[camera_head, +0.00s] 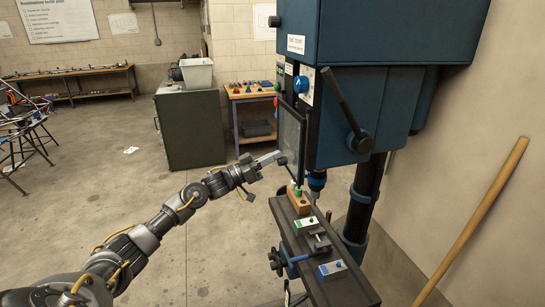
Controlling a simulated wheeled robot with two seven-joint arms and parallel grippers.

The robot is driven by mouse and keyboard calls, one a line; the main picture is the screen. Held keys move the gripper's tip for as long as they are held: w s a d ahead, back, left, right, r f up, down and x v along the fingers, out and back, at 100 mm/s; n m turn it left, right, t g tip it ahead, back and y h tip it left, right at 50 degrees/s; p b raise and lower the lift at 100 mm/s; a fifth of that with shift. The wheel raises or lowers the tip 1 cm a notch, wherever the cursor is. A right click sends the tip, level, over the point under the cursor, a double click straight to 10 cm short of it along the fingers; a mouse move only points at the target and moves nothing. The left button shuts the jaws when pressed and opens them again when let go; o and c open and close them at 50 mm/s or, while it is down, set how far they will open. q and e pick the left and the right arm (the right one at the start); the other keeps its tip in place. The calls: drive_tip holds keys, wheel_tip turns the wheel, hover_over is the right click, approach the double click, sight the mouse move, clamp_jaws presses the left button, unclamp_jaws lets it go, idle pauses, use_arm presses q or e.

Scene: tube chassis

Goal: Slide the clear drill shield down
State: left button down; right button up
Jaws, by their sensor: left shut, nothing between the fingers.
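The blue drill press (383,35) stands at the right. The clear drill shield (291,138) is a dark-framed, see-through panel hanging upright at the left front of the press. Its lower edge is just above the work table. My left gripper (275,157) reaches in from the left and is shut, with nothing between its fingers. My right gripper is not in view.
The narrow dark drill table (341,289) holds a wooden block (299,203) with a green top, a vise (319,243) and small switch boxes. A wooden pole (478,218) leans on the right wall. A green cabinet (190,128) stands behind.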

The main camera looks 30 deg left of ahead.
use_arm(q)
wheel_tip(320, 180, down, 18)
drive_tip(key=b, duration=1.1)
drive_tip(key=shift+d+r, duration=0.15)
drive_tip(key=shift+r, duration=0.05)
drive_tip(key=shift+f, duration=0.15)
wheel_tip(320, 180, up, 4)
drive_tip(key=p, duration=0.3)
drive_tip(key=b+v, duration=0.3)
drive_tip(key=v, duration=0.7)
drive_tip(key=shift+w+a+r, duration=0.2)
drive_tip(key=shift+a+r, duration=0.2)
drive_tip(key=shift+r, duration=0.05)
drive_tip(key=shift+w, duration=0.1)
